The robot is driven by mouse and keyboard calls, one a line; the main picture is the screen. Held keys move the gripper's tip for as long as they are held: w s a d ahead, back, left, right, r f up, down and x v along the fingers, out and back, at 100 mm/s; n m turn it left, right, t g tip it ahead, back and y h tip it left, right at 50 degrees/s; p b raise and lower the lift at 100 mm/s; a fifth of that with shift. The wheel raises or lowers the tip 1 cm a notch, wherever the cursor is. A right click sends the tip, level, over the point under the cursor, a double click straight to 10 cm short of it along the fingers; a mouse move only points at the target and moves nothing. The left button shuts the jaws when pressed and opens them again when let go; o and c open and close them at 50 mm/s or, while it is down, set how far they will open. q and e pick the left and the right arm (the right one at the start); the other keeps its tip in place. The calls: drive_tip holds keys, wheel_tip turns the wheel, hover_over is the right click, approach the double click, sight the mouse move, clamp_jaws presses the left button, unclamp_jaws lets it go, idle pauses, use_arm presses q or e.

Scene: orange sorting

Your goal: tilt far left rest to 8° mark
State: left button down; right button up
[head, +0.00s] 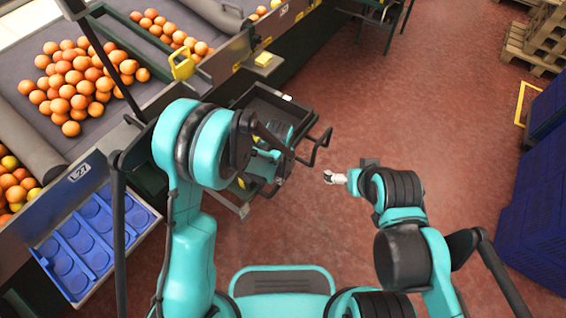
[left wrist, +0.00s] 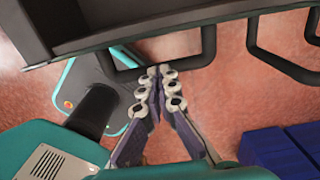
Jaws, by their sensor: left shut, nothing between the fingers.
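My left gripper (left wrist: 161,76) is shut and empty in the left wrist view. Its fingertips meet at the lower edge of a dark U-shaped bar (left wrist: 128,67), overlapping it in the picture; I cannot tell whether they touch. The bar hangs from a dark frame (left wrist: 125,33). Another dark bent bar (left wrist: 252,40) is to its right. In the head view a black bent bar (head: 318,150) stands out from the dark stand, and my left arm hides much there. I see no 8° mark and cannot tell which part is the far left rest. My right gripper (head: 336,177) is over the floor, its fingers too small to read.
Oranges (head: 75,80) lie on the sorting table at the upper left. A blue tray (head: 85,245) is at the lower left. Blue crates (head: 540,200) stand at the right. The red floor between is open.

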use_arm(q)
drive_tip(key=shift+f+b, duration=0.4)
drive_tip(key=shift+f, duration=0.4)
idle(0.5)
drive_tip(key=shift+f, duration=0.6)
idle(0.4)
drive_tip(key=shift+r, duration=0.15)
drive_tip(key=shift+r+p, duration=3)
drive_tip(key=shift+r, duration=1.4)
